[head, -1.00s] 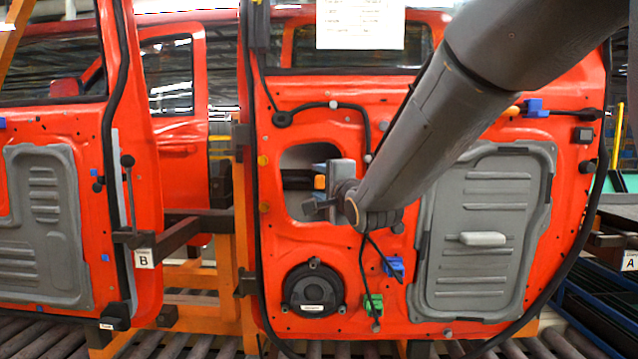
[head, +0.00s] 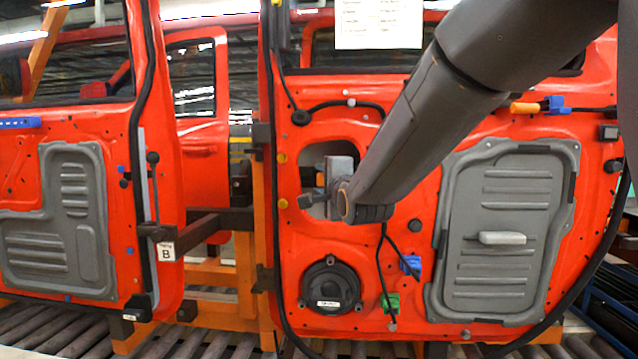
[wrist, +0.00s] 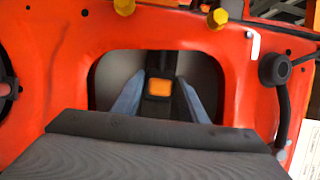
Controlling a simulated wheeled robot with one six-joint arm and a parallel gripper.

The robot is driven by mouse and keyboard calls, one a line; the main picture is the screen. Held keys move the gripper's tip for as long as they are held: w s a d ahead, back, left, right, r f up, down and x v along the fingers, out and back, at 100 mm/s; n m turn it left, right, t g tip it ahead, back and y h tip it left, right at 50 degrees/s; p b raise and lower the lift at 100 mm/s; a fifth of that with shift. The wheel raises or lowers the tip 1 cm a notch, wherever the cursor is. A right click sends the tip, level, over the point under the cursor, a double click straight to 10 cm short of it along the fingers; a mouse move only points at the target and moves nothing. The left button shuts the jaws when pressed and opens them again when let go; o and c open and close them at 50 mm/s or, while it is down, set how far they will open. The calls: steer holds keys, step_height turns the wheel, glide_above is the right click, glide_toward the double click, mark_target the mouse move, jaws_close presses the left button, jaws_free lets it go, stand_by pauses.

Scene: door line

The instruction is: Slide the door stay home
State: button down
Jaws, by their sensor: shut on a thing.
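The door stay (wrist: 161,62) is a dark piece inside the opening of the red door (wrist: 72,70), seen in the wrist view. My gripper (wrist: 160,80) reaches into this opening, its two blue-grey fingers shut on the stay from both sides. An orange square (wrist: 159,88) shows between the fingers; I cannot tell what it belongs to. In the head view my gripper (head: 322,180) is at the opening, left of the door's grey panel (head: 505,225). There the stay is mostly hidden by my gripper and the opening's edge.
Two yellow bolts (wrist: 123,6) (wrist: 217,17) sit by the door's edge. A round black speaker (head: 330,287) is below the opening. Black cables hang nearby. Rollers run below.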

steer(key=c, duration=1.5)
jaws_free()
steer(key=shift+a, duration=0.2)
steer(key=shift+o, duration=0.5)
steer(key=shift+a, duration=0.15)
steer(key=shift+s+d, duration=0.3)
steer(key=shift+s, duration=0.2)
steer(key=b+v, duration=0.2)
steer(key=v, duration=0.4)
steer(key=shift+s, duration=0.35)
